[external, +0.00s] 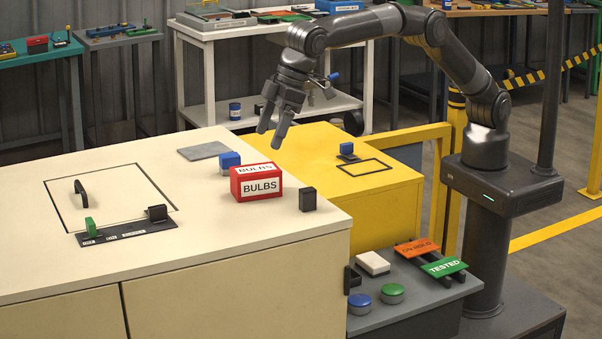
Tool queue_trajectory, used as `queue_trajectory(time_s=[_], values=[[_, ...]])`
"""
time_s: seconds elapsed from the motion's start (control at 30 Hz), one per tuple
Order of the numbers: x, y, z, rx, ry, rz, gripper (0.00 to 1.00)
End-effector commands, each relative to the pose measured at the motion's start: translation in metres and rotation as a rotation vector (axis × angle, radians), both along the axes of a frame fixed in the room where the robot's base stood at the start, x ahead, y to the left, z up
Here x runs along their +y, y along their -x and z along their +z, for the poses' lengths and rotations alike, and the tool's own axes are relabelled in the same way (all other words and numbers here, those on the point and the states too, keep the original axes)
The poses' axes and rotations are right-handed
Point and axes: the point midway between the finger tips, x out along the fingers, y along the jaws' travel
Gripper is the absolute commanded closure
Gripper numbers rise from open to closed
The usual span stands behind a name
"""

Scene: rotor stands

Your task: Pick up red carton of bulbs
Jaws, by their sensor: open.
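The red carton of bulbs (256,183) is a small box with white labels reading BULBS on its top and front. It stands upright on the cream cabinet top, near the right end. My gripper (272,134) hangs above and behind the carton in the external view, fingers pointing down. Its jaws are open and empty, and a gap shows between the fingertips and the carton. The carton's far side is hidden.
A grey plate (204,150) lies behind. A yellow cabinet (375,200) adjoins on the right.

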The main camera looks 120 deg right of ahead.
Motion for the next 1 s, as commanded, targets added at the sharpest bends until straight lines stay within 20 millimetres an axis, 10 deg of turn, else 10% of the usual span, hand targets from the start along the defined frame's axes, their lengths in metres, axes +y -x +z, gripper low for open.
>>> queue_trajectory(time_s=[1.0], values=[[-0.008, -0.036, -0.103, 0.0, 0.001, -0.001, 0.18]])
